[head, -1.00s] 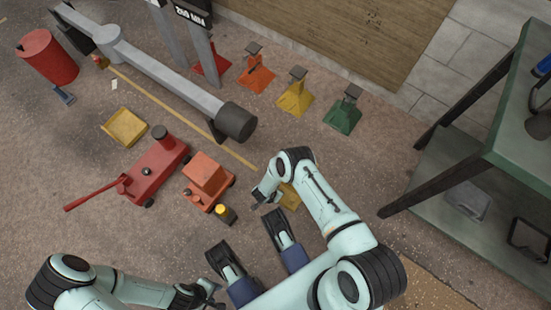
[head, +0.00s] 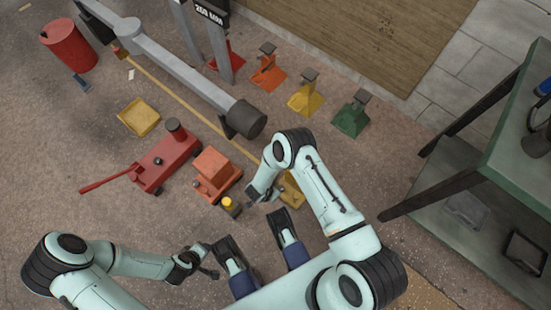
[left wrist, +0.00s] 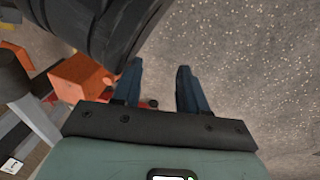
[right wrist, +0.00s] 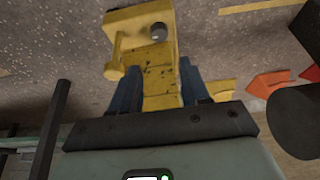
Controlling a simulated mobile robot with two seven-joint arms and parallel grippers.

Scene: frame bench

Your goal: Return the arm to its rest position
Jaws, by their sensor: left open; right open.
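My left gripper (head: 208,262) is at the lower middle of the head view, low over the floor. In the left wrist view its two blue fingers (left wrist: 160,70) stand apart with nothing held between them. My right gripper (head: 260,198) is at the centre of the head view, beside a yellow stand-like piece (head: 291,190) that my right arm partly hides. In the right wrist view the fingers (right wrist: 158,68) are apart, and the yellow piece (right wrist: 148,40) shows between and beyond them. I cannot tell whether they touch it. Both arms are bent.
An orange box-shaped unit (head: 213,170) and a red floor jack (head: 165,162) stand left of my right gripper. A yellow tray (head: 138,117), a red drum (head: 68,45) and a lift arm (head: 180,72) lie beyond. A green bench (head: 500,150) stands right.

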